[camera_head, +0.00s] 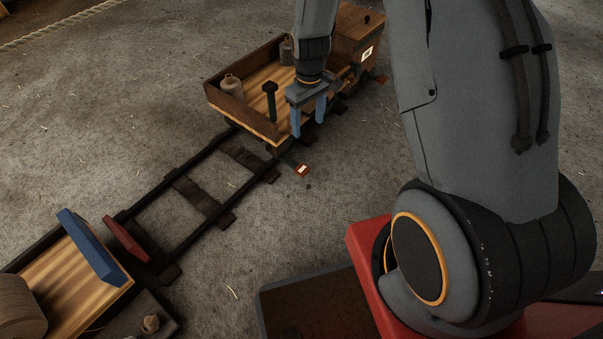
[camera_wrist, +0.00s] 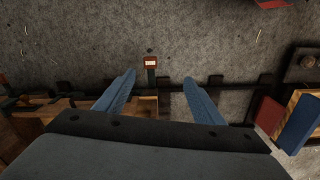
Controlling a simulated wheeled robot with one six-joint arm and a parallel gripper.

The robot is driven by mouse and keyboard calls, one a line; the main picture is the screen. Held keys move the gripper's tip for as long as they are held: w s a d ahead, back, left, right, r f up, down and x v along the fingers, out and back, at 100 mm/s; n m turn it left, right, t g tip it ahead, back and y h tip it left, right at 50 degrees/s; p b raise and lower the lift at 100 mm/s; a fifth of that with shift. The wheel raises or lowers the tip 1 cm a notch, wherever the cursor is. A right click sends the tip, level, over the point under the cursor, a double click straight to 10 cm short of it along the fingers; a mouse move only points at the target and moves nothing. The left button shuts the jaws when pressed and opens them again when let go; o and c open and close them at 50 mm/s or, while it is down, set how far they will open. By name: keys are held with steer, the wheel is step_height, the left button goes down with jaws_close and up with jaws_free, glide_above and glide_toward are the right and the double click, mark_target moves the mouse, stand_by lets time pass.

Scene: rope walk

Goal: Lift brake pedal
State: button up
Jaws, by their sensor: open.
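A small red pedal with a pale label (camera_head: 302,170) sticks out low from the near end of the wooden rail cart (camera_head: 229,108), on a dark arm. In the wrist view the pedal (camera_wrist: 150,63) lies just beyond the fingertips, between their lines and nearer the left finger. My gripper (camera_head: 308,122) is open and empty, with blue fingers pointing down beside the cart's near right corner, above the pedal. It also shows in the wrist view (camera_wrist: 159,78). Nothing touches the pedal that I can see.
A dark upright post (camera_head: 269,100) and a jug (camera_head: 232,86) stand on the cart. A wooden box (camera_head: 357,42) is at its far end. Rails (camera_head: 190,180) run to a second cart (camera_head: 75,285) with a blue board (camera_head: 92,247).

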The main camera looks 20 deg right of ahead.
steer(key=n+b, duration=0.2)
steer(key=b, duration=0.7)
glide_toward(303, 169)
steer(key=shift+a+f, duration=0.1)
step_height(303, 169, down, 8)
steer(key=b, duration=0.2)
steer(key=shift+b, duration=0.4)
